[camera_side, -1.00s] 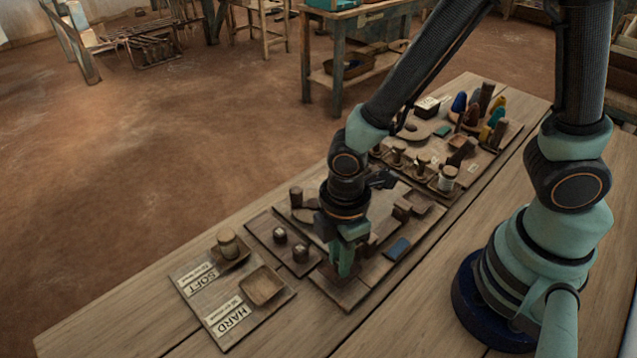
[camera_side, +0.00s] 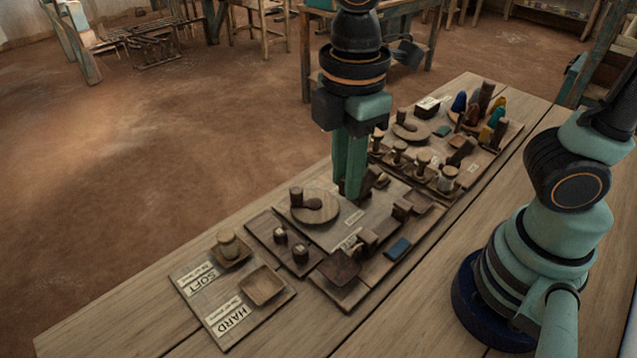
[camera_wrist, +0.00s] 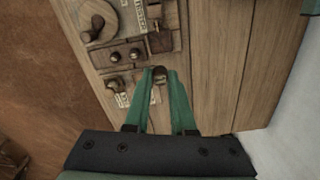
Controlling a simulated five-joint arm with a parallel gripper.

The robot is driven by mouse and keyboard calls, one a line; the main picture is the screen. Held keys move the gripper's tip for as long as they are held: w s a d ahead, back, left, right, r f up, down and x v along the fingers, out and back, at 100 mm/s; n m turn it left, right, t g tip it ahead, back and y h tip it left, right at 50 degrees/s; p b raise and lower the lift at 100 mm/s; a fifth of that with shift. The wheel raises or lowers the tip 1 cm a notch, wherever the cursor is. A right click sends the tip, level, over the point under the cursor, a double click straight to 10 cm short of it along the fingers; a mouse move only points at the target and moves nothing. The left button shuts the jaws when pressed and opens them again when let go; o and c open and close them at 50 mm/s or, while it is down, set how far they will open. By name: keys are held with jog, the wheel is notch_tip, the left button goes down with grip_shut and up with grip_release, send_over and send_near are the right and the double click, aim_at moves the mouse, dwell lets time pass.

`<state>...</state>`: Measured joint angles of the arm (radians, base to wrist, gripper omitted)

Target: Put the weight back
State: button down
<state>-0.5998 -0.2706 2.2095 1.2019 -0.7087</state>
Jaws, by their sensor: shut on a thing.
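My gripper (camera_side: 350,192) is raised above the middle board in the side view, fingers pointing down. In the wrist view its fingertips (camera_wrist: 161,74) are closed on a small dark brown piece with a pale patch (camera_wrist: 159,76), which looks like the weight. The fingers hide most of it in the side view. Two small dark knobs with pale tops (camera_side: 280,236) (camera_side: 300,254) stand on a small dark board at the left. They also show in the wrist view (camera_wrist: 115,57). A dark square dish (camera_side: 338,268) at the front of the middle board looks empty.
A board with SOFT and HARD labels (camera_side: 196,281) lies at the near left, with a jar (camera_side: 228,243) and an empty square dish (camera_side: 262,285). A round wooden disc (camera_side: 322,209) and a blue block (camera_side: 398,249) lie nearby. Several pegs and cones stand at the back right.

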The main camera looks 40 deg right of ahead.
jog(key=shift+r, duration=0.45)
jog(key=shift+w+a+r, duration=0.1)
jog(key=shift+w+r, duration=0.15)
jog(key=shift+w, duration=0.05)
jog(key=w+a, duration=0.2)
jog(key=w, duration=0.8)
send_over(263, 224)
jog(key=f, duration=0.2)
notch_tip(263, 224, down, 20)
jog(key=shift+r, duration=0.2)
jog(key=shift+f, duration=0.1)
jog(key=c, duration=0.8)
grip_release()
jog(key=shift+o, duration=0.2)
